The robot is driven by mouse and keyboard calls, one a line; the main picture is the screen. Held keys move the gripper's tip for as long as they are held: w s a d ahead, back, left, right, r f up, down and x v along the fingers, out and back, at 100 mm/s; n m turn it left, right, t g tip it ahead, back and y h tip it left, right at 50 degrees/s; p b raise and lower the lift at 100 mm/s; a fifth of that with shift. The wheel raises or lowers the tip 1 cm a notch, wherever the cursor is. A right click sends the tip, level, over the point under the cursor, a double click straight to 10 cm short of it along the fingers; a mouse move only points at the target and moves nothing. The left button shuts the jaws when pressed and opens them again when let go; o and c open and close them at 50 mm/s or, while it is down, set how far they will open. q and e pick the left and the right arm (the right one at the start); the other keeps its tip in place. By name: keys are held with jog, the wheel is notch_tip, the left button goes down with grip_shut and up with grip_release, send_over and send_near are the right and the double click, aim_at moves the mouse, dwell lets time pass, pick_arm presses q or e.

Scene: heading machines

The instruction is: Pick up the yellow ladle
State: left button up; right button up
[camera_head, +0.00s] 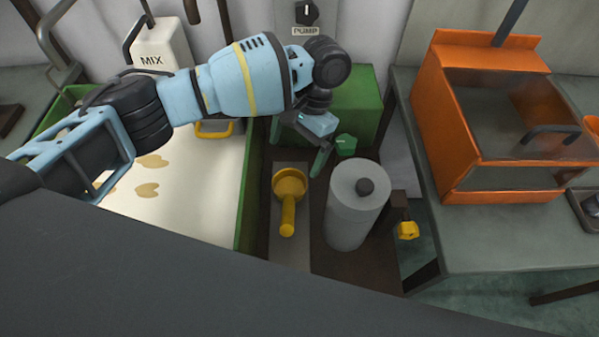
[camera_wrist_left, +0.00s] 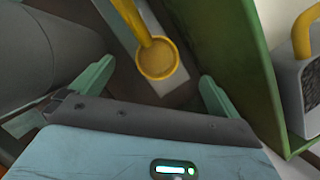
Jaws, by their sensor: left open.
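The yellow ladle (camera_head: 288,197) lies on a narrow grey strip between the green-sided tray and a grey cylinder, its round cup toward the back and its handle toward the front. My left gripper (camera_head: 297,160) is open above and behind the cup, its fingers pointing down. In the left wrist view the ladle's cup (camera_wrist_left: 157,60) shows between the two spread green-tipped fingers, apart from both, with the handle running up out of the frame. My left gripper (camera_wrist_left: 155,88) is empty there. My right gripper does not show.
A grey cylinder (camera_head: 350,215) with a dark knob stands close right of the ladle. The green tray wall (camera_head: 248,190) rises close on its left. A green box (camera_head: 352,105) is behind. An orange case (camera_head: 480,120) and a yellow valve knob (camera_head: 408,230) are farther right.

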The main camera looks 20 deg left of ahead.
aim_at(288, 184)
pick_arm(q)
notch_tip(288, 184, down, 3)
jog(key=shift+r+b, duration=0.1)
jog(key=shift+b, duration=0.2)
jog(key=shift+w+f, duration=0.25)
jog(key=shift+f, duration=0.1)
jog(key=shift+w, duration=0.1)
jog(key=shift+s+a+f, duration=0.1)
jog(key=shift+s+f, duration=0.2)
jog(key=shift+s, duration=0.05)
jog(key=shift+w+x, duration=0.15)
jog(key=shift+x, duration=1.55)
jog(key=shift+w+x, duration=0.1)
jog(key=shift+x, duration=1.65)
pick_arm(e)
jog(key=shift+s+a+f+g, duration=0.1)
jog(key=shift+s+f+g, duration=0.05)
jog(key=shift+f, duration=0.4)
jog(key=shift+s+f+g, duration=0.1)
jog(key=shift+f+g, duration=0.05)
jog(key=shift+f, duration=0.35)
pick_arm(q)
jog(key=shift+f, duration=0.1)
